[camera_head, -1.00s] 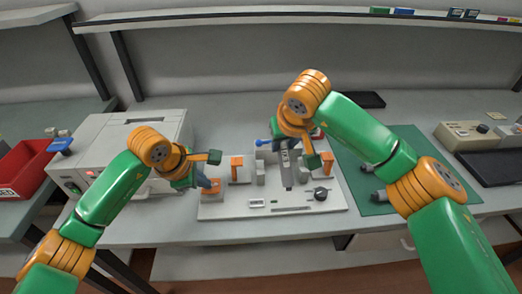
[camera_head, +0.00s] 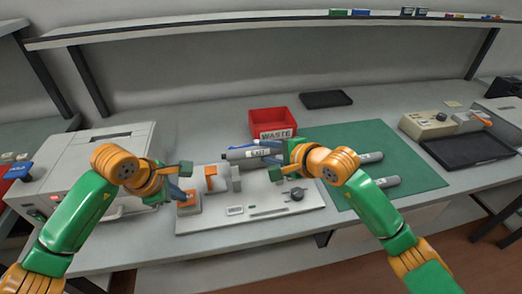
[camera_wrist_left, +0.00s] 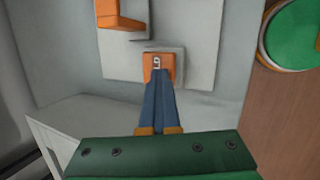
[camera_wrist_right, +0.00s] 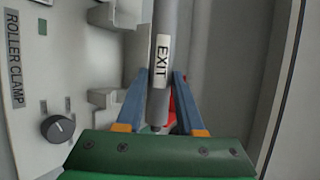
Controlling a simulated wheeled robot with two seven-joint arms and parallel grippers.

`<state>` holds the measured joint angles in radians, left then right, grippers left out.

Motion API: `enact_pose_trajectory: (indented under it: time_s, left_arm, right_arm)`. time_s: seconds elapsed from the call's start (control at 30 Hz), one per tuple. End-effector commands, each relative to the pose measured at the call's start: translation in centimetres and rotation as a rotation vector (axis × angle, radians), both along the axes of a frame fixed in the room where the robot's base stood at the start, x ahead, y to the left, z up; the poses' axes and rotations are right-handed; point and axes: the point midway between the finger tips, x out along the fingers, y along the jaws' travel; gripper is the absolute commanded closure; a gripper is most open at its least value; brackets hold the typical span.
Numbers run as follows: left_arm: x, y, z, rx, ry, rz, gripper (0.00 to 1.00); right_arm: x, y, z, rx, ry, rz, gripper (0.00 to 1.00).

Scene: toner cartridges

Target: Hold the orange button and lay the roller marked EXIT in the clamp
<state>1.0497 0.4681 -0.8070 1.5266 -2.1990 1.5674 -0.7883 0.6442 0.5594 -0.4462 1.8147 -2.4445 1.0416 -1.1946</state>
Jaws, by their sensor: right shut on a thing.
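The orange button (camera_head: 187,207) sits at the left end of the pale clamp plate (camera_head: 250,210); it also shows in the left wrist view (camera_wrist_left: 158,61). My left gripper (camera_head: 180,193) is shut and empty, its fingertips on or just over the button; contact is unclear. The grey roller marked EXIT (camera_head: 250,154) lies crosswise in my right gripper (camera_wrist_right: 163,80), which is shut around it near one end. The roller appears above the back of the plate, beside the clamp's grey posts (camera_wrist_right: 103,97). An orange clamp part (camera_head: 211,177) stands up on the plate.
A red WASTE bin (camera_head: 272,123) stands close behind the held roller. Two other rollers (camera_head: 378,184) lie on the green mat (camera_head: 345,150) at right. A black knob (camera_head: 296,194) stands on the plate. A printer-like machine (camera_head: 75,170) is at left.

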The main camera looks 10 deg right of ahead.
Motion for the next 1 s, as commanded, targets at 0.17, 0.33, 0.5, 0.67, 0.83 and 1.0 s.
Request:
enact_pose_trajectory:
  time_s: [0.17, 0.33, 0.5, 0.67, 0.83, 1.0]
  left_arm:
    - [-0.1, 0.0, -0.1, 0.002, 0.003, 0.0, 1.0]
    - [-0.1, 0.0, -0.1, 0.002, 0.003, 0.0, 1.0]
    - [-0.1, 0.0, -0.1, 0.002, 0.003, 0.0, 1.0]
    - [-0.1, 0.0, -0.1, 0.002, 0.003, 0.0, 1.0]
    - [-0.1, 0.0, -0.1, 0.002, 0.003, 0.0, 1.0]
    - [-0.1, 0.0, -0.1, 0.002, 0.003, 0.0, 1.0]
  right_arm:
    - [0.0, 0.1, -1.5, 0.0, 0.003, 0.001, 1.0]
    - [0.0, 0.1, -3.0, -0.001, 0.004, 0.002, 1.0]
    - [0.0, 0.1, -4.4, -0.003, 0.004, 0.003, 1.0]
    - [0.0, 0.1, -5.5, -0.002, 0.003, 0.003, 1.0]
    - [0.0, 0.1, -6.0, -0.003, 0.003, 0.004, 1.0]
    - [0.0, 0.1, -6.2, -0.003, 0.003, 0.004, 1.0]
